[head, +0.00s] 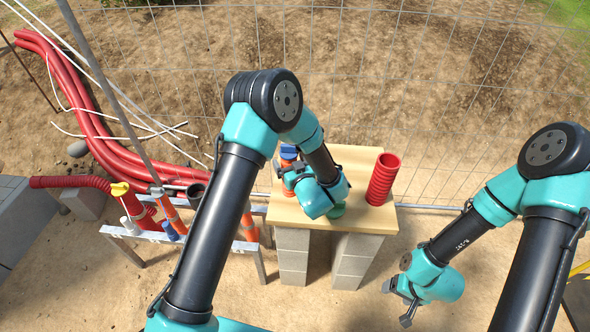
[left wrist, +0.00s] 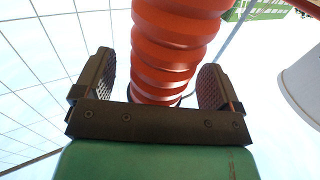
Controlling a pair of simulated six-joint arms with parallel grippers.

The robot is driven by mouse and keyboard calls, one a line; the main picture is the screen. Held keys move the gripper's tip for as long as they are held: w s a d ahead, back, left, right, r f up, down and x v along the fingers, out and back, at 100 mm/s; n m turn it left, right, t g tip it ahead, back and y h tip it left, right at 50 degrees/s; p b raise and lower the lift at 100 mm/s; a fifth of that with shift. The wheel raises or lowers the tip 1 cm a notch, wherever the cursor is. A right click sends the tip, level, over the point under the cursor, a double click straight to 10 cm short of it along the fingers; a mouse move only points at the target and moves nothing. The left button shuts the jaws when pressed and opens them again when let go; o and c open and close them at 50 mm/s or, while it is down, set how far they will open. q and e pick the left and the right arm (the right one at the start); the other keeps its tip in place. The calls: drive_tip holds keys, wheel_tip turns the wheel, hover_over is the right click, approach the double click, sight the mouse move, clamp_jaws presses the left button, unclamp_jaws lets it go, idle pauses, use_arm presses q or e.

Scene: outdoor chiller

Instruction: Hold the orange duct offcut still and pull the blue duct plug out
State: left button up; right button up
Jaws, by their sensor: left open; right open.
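The orange duct offcut (head: 287,163) stands upright on the wooden tabletop, partly hidden by my left gripper and arm. The blue duct plug (head: 288,152) sits at its top end. My left gripper (head: 286,177) is open at the offcut. In the left wrist view the ribbed orange offcut (left wrist: 168,50) runs between the two open fingers of my left gripper (left wrist: 155,88), with a gap beside each finger. The plug is not clearly seen there. My right gripper (head: 396,305) is open and empty, low at the right, away from the table.
The wooden tabletop (head: 350,160) rests on grey blocks. A red ribbed pipe (head: 383,178) stands upright at its right. A green thing (head: 337,210) is partly hidden behind my left arm. A rack (head: 140,236) with several pipes stands left; a wire fence (head: 450,100) runs behind.

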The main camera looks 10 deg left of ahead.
use_arm(q)
drive_tip(key=shift+w+a, duration=0.3)
clamp_jaws()
idle(1.1)
drive_tip(key=shift+s+f, duration=0.1)
drive_tip(key=shift+f, duration=0.25)
idle(1.3)
